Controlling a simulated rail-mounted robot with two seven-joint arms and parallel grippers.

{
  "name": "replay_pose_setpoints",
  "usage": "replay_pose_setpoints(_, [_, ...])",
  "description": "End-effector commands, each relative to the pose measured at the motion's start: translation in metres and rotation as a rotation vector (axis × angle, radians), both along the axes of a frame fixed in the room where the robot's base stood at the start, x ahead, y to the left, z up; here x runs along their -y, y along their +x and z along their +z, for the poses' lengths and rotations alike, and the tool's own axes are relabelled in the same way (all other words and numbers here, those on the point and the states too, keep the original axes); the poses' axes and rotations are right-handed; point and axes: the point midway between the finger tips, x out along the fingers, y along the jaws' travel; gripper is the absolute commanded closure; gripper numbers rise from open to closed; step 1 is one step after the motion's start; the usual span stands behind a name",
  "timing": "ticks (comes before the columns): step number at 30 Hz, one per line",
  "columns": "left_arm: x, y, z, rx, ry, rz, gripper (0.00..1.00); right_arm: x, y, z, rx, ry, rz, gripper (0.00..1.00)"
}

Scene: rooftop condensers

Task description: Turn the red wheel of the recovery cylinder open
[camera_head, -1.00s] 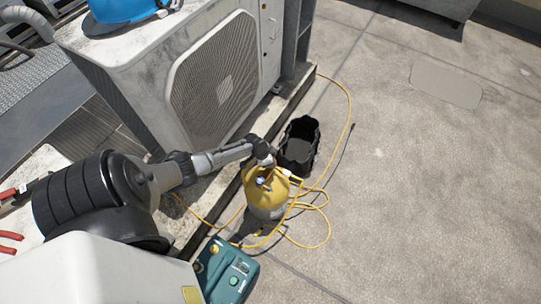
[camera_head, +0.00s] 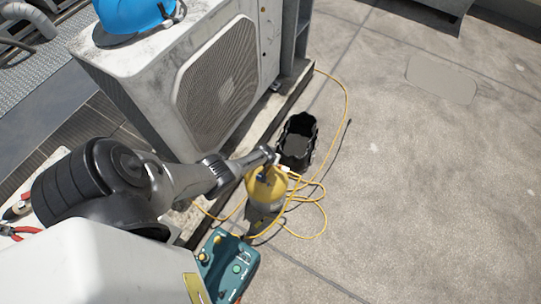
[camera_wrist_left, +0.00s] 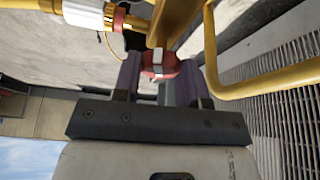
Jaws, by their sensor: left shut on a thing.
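The recovery cylinder (camera_head: 267,188), yellow on top and grey below, stands on the roof beside the condenser's base. My left arm reaches over it from the left, and my left gripper (camera_head: 266,157) is at its top. In the left wrist view the red wheel (camera_wrist_left: 160,64) sits between the two fingers of my left gripper (camera_wrist_left: 160,78), which is shut on it. Yellow guard bars (camera_wrist_left: 262,78) of the cylinder pass close to the fingers. In the head view the wheel is hidden by my gripper. My right gripper is not in view.
A yellow hose (camera_head: 325,215) loops on the roof around the cylinder. A black open bin (camera_head: 298,140) stands just behind it. A teal machine (camera_head: 228,262) stands in front. The condenser (camera_head: 215,90) with a blue helmet (camera_head: 130,14) is at left. The roof at right is clear.

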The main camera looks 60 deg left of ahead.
Motion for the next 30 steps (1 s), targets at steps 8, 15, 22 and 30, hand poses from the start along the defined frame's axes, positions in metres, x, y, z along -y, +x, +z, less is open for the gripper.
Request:
replay_pose_setpoints(8, [0.002,0.003,-0.001,0.002,-0.001,0.262,0.85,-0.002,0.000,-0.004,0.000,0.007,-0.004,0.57])
replay_pose_setpoints(15, [0.002,0.004,-0.003,0.002,0.000,0.492,0.85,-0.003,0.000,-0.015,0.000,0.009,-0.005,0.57])
replay_pose_setpoints(22, [0.003,0.005,-0.003,0.001,-0.001,0.702,0.85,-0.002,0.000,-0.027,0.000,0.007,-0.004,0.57])
replay_pose_setpoints(30, [0.003,0.006,-0.003,0.001,-0.001,0.900,0.85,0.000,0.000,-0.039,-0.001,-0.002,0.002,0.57])
